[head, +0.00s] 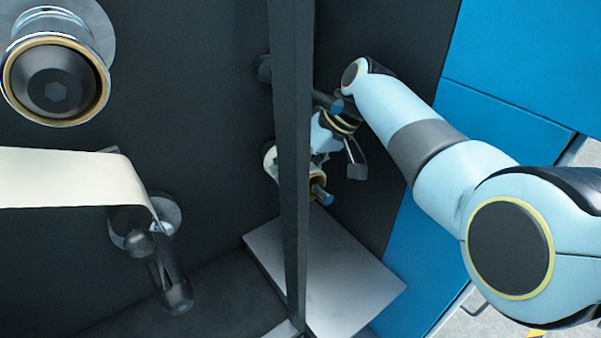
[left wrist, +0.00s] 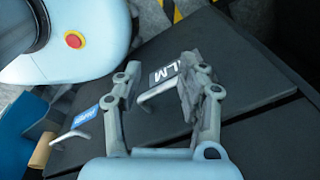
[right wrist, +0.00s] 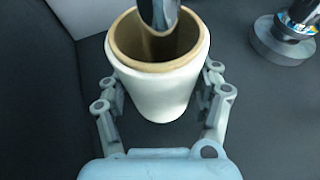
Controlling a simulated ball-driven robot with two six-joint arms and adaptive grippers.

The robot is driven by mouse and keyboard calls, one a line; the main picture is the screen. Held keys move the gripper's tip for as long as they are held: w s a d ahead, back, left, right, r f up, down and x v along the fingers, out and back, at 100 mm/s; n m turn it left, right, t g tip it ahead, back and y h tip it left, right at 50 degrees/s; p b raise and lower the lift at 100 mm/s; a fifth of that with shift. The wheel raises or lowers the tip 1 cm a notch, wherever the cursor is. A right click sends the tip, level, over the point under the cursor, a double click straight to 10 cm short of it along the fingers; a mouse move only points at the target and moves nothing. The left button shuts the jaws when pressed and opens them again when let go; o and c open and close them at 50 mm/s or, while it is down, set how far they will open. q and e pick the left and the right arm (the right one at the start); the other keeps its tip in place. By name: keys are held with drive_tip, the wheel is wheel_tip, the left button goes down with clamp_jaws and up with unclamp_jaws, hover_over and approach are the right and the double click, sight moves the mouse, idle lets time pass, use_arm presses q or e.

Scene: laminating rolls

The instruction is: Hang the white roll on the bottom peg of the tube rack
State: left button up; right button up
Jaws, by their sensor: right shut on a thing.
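The white roll (right wrist: 155,92) with its brown cardboard core sits between the fingers of my right gripper (right wrist: 161,85), which is shut on it. A metallic peg end (right wrist: 159,14) shows at the core's opening. In the head view the roll (head: 270,162) is partly hidden behind a dark post. The bottom peg's tip (head: 321,195) shows at the core's open end, so the roll appears to be around the peg; how far on is unclear. My right gripper (head: 344,143) reaches in from above right. My left gripper (left wrist: 160,92) is open and empty, away from the rack.
A dark vertical post (head: 292,150) stands in front of the roll. Another peg (head: 326,101) sits above it, and a grey plate (head: 335,275) lies below. Rollers and a white web (head: 65,178) are at left. Handled dark panels (left wrist: 150,125) lie near my left gripper.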

idle(0.4)
drive_tip(key=o, duration=1.4)
